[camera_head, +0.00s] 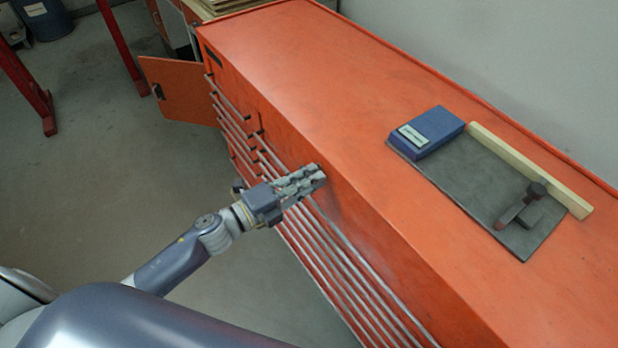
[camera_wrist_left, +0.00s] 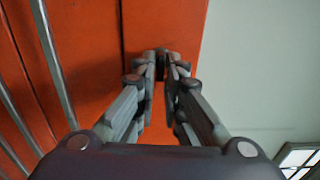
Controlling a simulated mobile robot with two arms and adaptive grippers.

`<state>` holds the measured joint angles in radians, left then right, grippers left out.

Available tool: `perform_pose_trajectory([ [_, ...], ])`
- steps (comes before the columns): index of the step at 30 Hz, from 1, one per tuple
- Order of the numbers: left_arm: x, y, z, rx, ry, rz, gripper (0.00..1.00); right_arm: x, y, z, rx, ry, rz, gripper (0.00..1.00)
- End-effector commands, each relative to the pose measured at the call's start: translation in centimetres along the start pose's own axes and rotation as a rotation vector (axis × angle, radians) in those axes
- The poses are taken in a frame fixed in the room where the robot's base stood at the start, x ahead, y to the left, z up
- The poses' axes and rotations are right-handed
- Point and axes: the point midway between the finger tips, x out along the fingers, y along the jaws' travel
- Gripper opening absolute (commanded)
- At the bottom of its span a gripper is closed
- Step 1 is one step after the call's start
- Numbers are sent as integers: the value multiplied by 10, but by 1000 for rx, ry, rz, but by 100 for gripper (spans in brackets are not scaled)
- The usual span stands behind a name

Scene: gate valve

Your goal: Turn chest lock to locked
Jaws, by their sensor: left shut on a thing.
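The orange tool chest (camera_head: 290,65) runs along the wall, with drawer handles on its front. My left gripper (camera_head: 316,175) is at the upper front face of the chest, just below the top edge. In the left wrist view its two fingers (camera_wrist_left: 166,65) come together against the orange front, shut on the small chest lock. The lock itself is mostly hidden between the fingertips, so its turned position cannot be seen. My right gripper is not in view.
On the chest top lie a dark mat (camera_head: 460,195), a blue box (camera_head: 435,128), a wooden strip (camera_head: 530,165) and a dark tool (camera_head: 522,205). An orange side door (camera_head: 180,90) stands open at the far end. Metal drawer handles (camera_wrist_left: 52,60) run beside the gripper.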

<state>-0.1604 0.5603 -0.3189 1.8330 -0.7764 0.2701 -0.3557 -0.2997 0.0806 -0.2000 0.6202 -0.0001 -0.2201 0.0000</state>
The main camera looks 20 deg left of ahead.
Motion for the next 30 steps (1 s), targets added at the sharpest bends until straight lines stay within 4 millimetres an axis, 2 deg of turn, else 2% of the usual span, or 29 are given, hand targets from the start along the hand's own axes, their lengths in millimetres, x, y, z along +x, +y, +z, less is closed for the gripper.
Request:
perform_pose_trajectory([
  [8, 0, 1, 0, -1, 0, 2, 0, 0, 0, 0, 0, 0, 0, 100],
  [9, 0, 1, 0, -1, 0, 2, 19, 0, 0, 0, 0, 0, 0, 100],
  [10, 0, 1, 0, -1, 0, 2, 26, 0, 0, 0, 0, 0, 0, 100],
  [11, 0, 1, 0, -1, 0, 2, 27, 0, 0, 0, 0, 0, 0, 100],
  [23, -4, 1, 0, -3, 0, 2, 27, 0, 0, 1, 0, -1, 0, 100],
  [26, -14, 1, 0, -4, -1, 3, 27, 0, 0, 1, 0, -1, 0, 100],
  [30, -38, 2, -1, -4, -1, 4, 27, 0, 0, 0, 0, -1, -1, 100],
])
